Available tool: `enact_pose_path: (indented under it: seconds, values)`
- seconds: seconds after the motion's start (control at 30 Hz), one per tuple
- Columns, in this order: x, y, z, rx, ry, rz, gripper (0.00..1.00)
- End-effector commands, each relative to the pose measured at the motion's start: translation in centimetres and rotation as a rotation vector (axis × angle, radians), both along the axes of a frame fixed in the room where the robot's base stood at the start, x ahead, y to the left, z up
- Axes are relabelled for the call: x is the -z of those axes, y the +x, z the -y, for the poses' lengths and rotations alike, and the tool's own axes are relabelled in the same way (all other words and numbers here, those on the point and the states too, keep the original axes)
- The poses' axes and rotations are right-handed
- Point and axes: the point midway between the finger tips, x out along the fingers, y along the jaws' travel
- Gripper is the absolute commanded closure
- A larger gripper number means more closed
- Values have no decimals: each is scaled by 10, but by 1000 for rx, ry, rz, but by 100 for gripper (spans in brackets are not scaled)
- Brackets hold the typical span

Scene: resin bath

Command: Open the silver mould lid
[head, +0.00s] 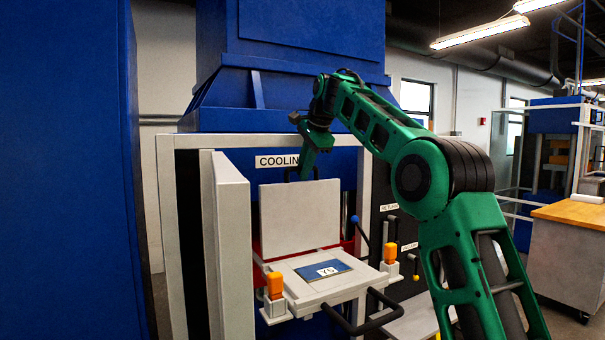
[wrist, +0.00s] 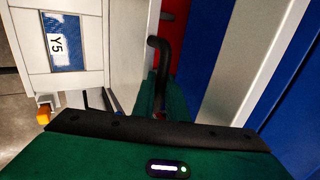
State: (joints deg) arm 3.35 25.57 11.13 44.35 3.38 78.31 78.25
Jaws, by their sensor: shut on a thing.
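The silver mould lid (head: 300,215) stands about upright at the back of the silver mould base (head: 345,287), so the mould is open. The base's flat top shows a blue and white label; it also shows in the wrist view (wrist: 68,45). My gripper (head: 304,172) is at the lid's top edge, shut on the lid's black handle (wrist: 162,48). In the wrist view the green fingers (wrist: 160,95) are on either side of the handle. The lid shows in that view as a pale slab (wrist: 130,45). The exact finger contact is partly hidden.
A pale upright door panel (head: 232,245) stands close left of the mould. Orange-topped clamps (head: 275,287) (head: 389,255) sit at the base's front corners. A black bar handle (head: 365,325) juts out in front. A blue housing (head: 290,90) rises above.

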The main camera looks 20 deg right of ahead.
Motion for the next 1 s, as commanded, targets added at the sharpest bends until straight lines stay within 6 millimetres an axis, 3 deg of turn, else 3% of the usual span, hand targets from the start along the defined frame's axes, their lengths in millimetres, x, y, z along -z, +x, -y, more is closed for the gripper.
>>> enact_pose_path:
  seconds: [0.27,0.3,0.37,0.8,1.0]
  values:
    - [4,1,-5,-7,-2,-8,100]
    - [4,1,-5,-7,-2,-8,83]
    - [4,1,-5,-7,-2,-8,69]
    - [6,0,-6,-6,-1,-14,69]
    - [-14,-9,-3,-5,0,-8,69]
